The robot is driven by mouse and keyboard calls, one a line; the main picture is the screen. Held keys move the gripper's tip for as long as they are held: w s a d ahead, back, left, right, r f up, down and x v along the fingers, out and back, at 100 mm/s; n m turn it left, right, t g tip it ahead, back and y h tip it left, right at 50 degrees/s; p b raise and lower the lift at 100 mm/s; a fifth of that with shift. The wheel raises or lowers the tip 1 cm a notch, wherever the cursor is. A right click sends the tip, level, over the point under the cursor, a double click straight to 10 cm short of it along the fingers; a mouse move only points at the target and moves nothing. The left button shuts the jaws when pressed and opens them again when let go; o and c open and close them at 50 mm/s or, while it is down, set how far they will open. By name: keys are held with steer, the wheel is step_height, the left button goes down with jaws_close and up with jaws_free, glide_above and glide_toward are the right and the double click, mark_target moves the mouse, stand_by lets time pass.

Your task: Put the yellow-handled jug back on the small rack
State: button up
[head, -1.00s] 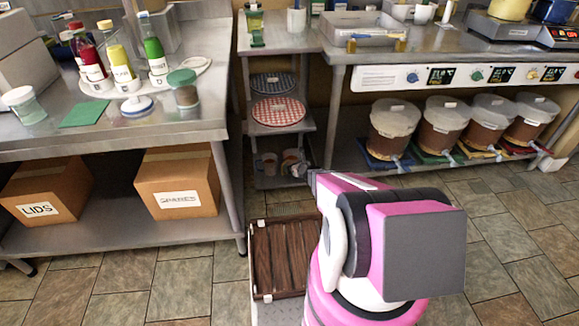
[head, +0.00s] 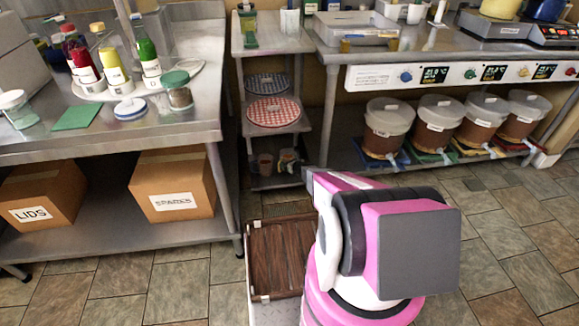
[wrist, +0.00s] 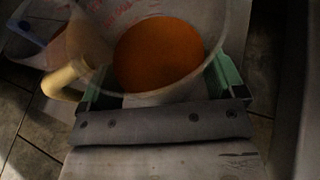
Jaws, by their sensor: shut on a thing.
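In the wrist view the yellow-handled jug (wrist: 170,15) is clear-walled with red markings and orange-brown liquid inside. Its yellow handle (wrist: 65,78) points to the left. My gripper (wrist: 160,85) has its green fingers on both sides of the jug and is shut on it. In the head view the jug and the gripper are hidden behind my pink arm. The small rack (head: 308,126) is a narrow metal unit with several shelves between the two counters. Small containers (head: 265,165) stand on its lowest shelf, partly in shadow.
Lidded buckets (head: 388,118) with taps stand in a row under the right counter. Boxes (head: 172,186) sit under the left counter. In the wrist view a blurred blue object (wrist: 27,34) is beside the jug.

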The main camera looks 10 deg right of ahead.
steer(key=shift+f, duration=0.95)
steer(key=shift+f, duration=0.15)
steer(key=o, duration=1)
